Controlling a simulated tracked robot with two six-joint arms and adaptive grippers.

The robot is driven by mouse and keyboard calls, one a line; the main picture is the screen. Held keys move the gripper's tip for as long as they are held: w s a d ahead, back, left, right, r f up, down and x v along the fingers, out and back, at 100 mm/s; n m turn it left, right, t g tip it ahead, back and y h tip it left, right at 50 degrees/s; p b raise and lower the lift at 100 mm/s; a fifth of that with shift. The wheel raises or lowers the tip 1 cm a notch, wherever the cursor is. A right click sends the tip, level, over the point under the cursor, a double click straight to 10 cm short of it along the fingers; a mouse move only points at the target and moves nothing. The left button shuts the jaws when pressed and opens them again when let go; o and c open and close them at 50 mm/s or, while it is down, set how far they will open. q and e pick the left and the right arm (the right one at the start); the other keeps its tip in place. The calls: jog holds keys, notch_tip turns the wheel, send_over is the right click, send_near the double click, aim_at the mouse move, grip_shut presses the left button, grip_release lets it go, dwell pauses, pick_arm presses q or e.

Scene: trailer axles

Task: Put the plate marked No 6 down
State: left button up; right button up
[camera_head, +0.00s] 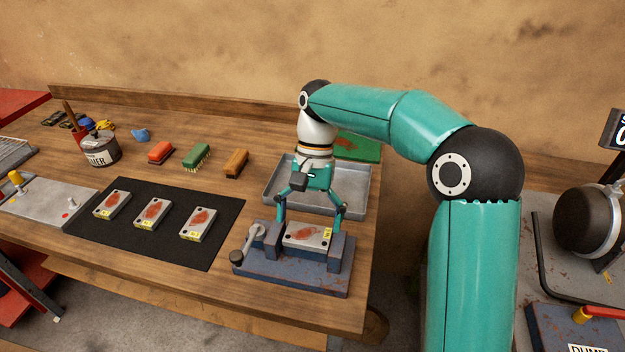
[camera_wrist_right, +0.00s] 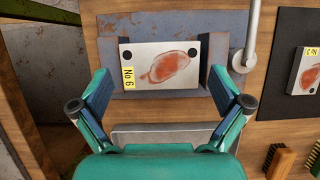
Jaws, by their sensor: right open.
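The plate marked No 6 (camera_head: 308,236) is a grey block with a rust-red patch, two dark holes and a yellow label. It lies flat in the blue vise (camera_head: 300,278), between its jaws. The wrist view shows the plate (camera_wrist_right: 172,66) with the label reading No 6. I cannot tell whether the jaws clamp it. My right gripper (camera_head: 305,222) is open, pointing down over the vise. Its two fingers stand on either side of the plate with gaps in the wrist view (camera_wrist_right: 158,82). My left gripper is not in view.
A black mat (camera_head: 110,222) left of the vise holds three similar rusty plates. A grey metal tray (camera_head: 358,200) stands behind the vise. Red, green and orange-brown brushes (camera_head: 236,163) lie behind the mat. A tin (camera_head: 101,149) stands at the back left. The bench's right edge is close.

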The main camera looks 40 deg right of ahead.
jog(key=p+v, duration=0.2)
jog(key=v, duration=0.9)
jog(key=shift+r+p, duration=0.15)
jog(key=shift+p, duration=0.2)
